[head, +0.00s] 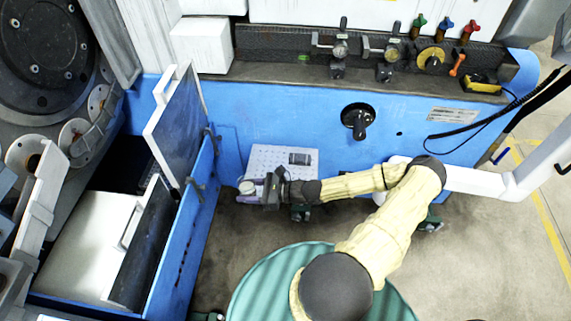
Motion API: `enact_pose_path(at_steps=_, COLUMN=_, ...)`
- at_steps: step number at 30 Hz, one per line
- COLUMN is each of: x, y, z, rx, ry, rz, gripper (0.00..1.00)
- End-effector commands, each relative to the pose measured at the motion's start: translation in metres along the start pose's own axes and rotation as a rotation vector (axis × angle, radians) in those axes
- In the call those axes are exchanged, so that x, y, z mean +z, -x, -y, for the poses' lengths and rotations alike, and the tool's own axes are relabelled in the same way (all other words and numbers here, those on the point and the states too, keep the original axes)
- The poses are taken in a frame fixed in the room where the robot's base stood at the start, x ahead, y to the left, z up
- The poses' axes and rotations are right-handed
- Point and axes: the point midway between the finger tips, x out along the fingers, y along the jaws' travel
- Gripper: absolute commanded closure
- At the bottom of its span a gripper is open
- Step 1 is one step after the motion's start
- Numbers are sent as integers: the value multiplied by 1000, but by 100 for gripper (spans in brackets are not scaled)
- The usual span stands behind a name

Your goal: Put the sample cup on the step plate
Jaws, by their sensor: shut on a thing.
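The step plate (264,160) is a light grey perforated plate against the blue machine front, near the middle of the view. My gripper (252,191) is shut on a small pale round thing, which looks like the sample cup (246,186). It holds the cup just in front of the plate's left front corner, beside the blue side wall. The cup's lower part is hidden by the fingers and too small to make out. From this view I cannot tell the cup's height relative to the plate.
A small dark object (300,159) lies on the right part of the plate; its left part is bare. To the left stand the blue trough wall (196,212) and a raised grey panel (176,122). A black handwheel (358,120) sticks out to the right.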

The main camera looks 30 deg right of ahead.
Motion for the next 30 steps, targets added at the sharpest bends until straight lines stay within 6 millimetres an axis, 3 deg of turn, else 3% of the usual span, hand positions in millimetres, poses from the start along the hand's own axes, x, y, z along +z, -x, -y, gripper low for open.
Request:
enact_pose_path(at_steps=17, x=-8, y=-2, z=11, rx=-40, ry=-7, rz=1, gripper=82)
enact_pose_path(at_steps=26, x=-24, y=-14, z=42, rx=-159, ry=-22, rz=-3, gripper=82)
enact_pose_path(at_steps=30, x=-38, y=-18, z=64, rx=-252, ry=-32, rz=-5, gripper=82)
